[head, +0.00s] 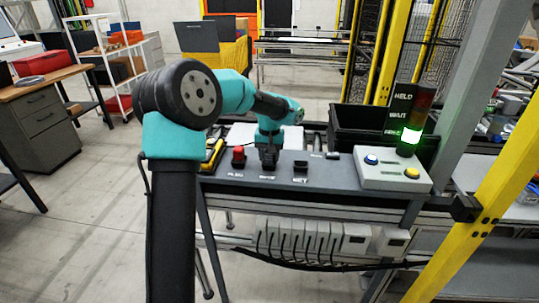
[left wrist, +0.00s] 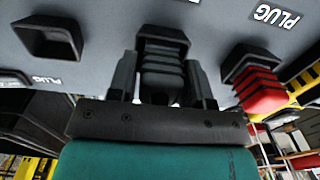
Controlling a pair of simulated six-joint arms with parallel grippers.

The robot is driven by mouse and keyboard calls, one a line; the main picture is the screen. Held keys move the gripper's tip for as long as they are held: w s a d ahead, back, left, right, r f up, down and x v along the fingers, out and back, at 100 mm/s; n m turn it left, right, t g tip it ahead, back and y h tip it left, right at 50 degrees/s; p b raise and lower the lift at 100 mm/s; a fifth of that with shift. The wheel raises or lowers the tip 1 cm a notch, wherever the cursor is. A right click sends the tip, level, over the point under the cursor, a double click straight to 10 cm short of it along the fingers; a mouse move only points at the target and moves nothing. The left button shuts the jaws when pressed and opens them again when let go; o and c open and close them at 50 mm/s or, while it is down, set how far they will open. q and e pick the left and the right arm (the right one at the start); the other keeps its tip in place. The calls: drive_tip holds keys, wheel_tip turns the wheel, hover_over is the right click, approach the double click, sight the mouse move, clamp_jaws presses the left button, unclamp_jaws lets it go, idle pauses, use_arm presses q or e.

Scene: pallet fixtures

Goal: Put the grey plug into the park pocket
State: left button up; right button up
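The grey plug (left wrist: 162,82) shows in the left wrist view, ribbed, between the two fingers of my left gripper (left wrist: 163,78). Its far end meets a black pocket (left wrist: 163,33) in the grey panel; how deep it sits I cannot tell. The fingers flank the plug closely, but whether they press on it is unclear. In the head view my left gripper (head: 268,158) points down at the middle pocket position and hides the plug. An empty black pocket (left wrist: 48,38) lies to one side; it also shows in the head view (head: 301,166). My right gripper is not in view.
A red plug (head: 238,156) stands in the pocket on the other side, also in the left wrist view (left wrist: 257,88). A button box (head: 392,172) and a light tower with its green lamp lit (head: 411,136) stand right. A black bin (head: 365,125) is behind.

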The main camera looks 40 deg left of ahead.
use_arm(q)
drive_tip(key=shift+o, duration=1.3)
wheel_tip(320, 180, up, 12)
drive_tip(key=shift+r, duration=0.2)
